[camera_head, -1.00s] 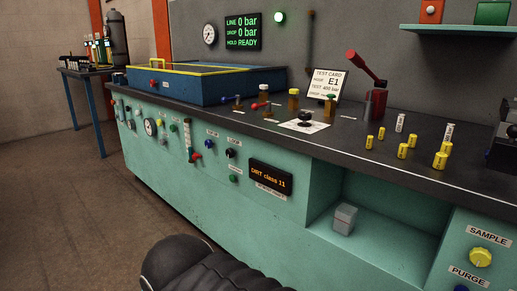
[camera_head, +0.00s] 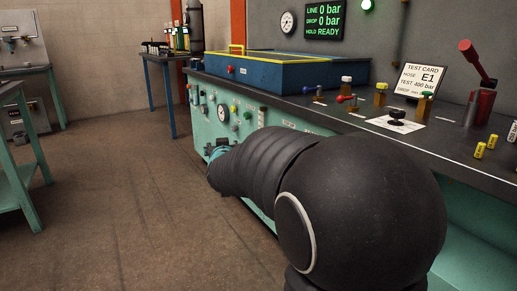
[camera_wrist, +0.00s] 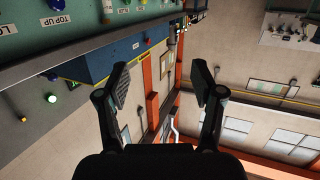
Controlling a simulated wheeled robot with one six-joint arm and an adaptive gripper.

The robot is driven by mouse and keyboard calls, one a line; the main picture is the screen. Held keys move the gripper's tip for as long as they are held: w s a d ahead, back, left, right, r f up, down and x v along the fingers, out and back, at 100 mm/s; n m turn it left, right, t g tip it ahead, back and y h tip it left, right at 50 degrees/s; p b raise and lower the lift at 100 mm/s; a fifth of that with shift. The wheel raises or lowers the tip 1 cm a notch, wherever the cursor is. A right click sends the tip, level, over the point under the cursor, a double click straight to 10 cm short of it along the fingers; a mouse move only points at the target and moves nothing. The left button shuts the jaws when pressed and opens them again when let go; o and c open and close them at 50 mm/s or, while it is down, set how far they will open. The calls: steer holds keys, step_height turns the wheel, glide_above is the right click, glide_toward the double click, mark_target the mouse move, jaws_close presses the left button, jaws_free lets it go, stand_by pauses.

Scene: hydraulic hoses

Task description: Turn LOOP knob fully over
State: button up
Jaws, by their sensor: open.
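My gripper (camera_wrist: 161,82) is open in the wrist view, with nothing between its two dark fingers. It stands apart from the green panel (camera_wrist: 110,22), which crosses the upper left of that view upside down. A label starting with "LO" (camera_wrist: 6,28) is cut off at the left edge, so I cannot confirm that it reads LOOP. No knob beside it can be made out. A blue knob (camera_wrist: 53,5) is by the TOP UP label (camera_wrist: 55,20). In the head view my arm covers much of the bench front (camera_head: 199,128), and the LOOP knob cannot be identified.
The dark bench top (camera_head: 460,150) carries a blue tray-like box (camera_head: 275,76), a test card (camera_head: 419,79), a red-handled lever (camera_head: 478,65) and small yellow fittings (camera_head: 479,150). A green-framed stand (camera_head: 22,170) is at the left. The floor (camera_head: 110,190) between is clear.

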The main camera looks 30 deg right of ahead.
steer(key=w+d+f+m+g+h, duration=0.1)
steer(key=w+d+f+m+h, duration=0.15)
steer(key=d+h, duration=0.3)
steer(key=w+d+f+m+g+h, duration=0.1)
steer(key=w+d+f+m+h, duration=0.2)
steer(key=d, duration=0.4)
steer(key=s+d+f+m+g+h+b, duration=0.1)
steer(key=s+d+f+m+g+h, duration=0.35)
steer(key=d+f+g+h, duration=0.45)
steer(key=r+x, duration=0.1)
steer(key=x, duration=1.1)
steer(key=shift+r+n+p, duration=0.2)
steer(key=shift+n+p, duration=0.2)
steer(key=shift+p, duration=0.05)
steer(key=shift+w+d+y, duration=0.1)
steer(key=shift+y, duration=0.15)
steer(key=c, duration=1.1)
steer(key=shift+g, duration=0.3)
steer(key=shift+c, duration=0.2)
